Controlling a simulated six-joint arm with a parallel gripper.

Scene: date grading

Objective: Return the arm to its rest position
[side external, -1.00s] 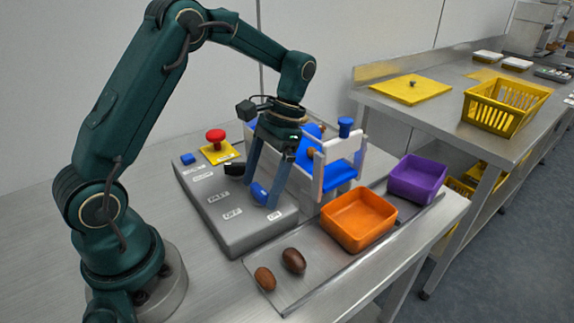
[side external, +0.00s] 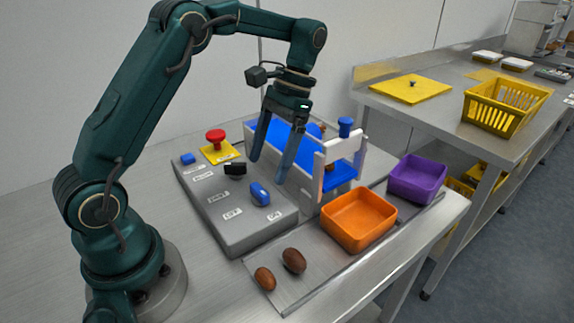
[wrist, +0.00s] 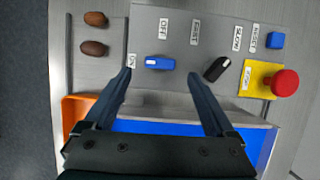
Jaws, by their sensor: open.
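My gripper (side external: 268,155) is open and empty, raised above the grey control panel (side external: 232,240) in the side view. Its fingers point down, apart from the panel. In the wrist view the two fingertips of my gripper (wrist: 160,78) spread wide, with the panel (wrist: 185,25) beyond them. The blue knob (side external: 260,193) is near the panel's ON and OFF labels. It also shows in the wrist view (wrist: 160,63). The black knob (side external: 235,169) sits farther along the panel, and in the wrist view (wrist: 216,69) it is tilted.
A red button (side external: 215,136) on a yellow plate and a blue button (side external: 188,159) are on the panel. The blue conveyor (side external: 340,180) with white guards stands beside my gripper. An orange bin (side external: 330,236), a purple bin (side external: 438,181) and two dates (side external: 294,260) are at the front.

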